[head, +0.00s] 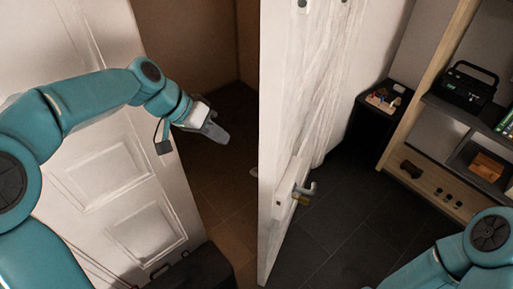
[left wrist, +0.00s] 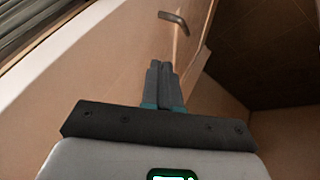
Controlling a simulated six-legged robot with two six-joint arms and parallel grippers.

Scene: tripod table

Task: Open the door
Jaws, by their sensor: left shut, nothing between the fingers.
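A white door (head: 288,130) stands nearly edge-on near the middle of the head view. A lever handle (head: 304,190) is on its right side, with a lock plate on its edge. In the left wrist view a lever handle (left wrist: 174,18) shows on a pale tan surface beyond the fingertips. My left gripper (head: 217,134) is shut and empty, left of the white door and apart from it. In the left wrist view its fingers (left wrist: 160,68) are together, short of the handle. My right gripper is out of view; only part of my right arm shows at the bottom right.
A white panelled door-like leaf (head: 110,190) stands at left behind my left arm. A dark box (head: 195,272) is at its foot. A wooden shelf (head: 433,75) and a small dark table (head: 372,115) stand at right. Dark tiled floor (head: 350,225) lies clear between.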

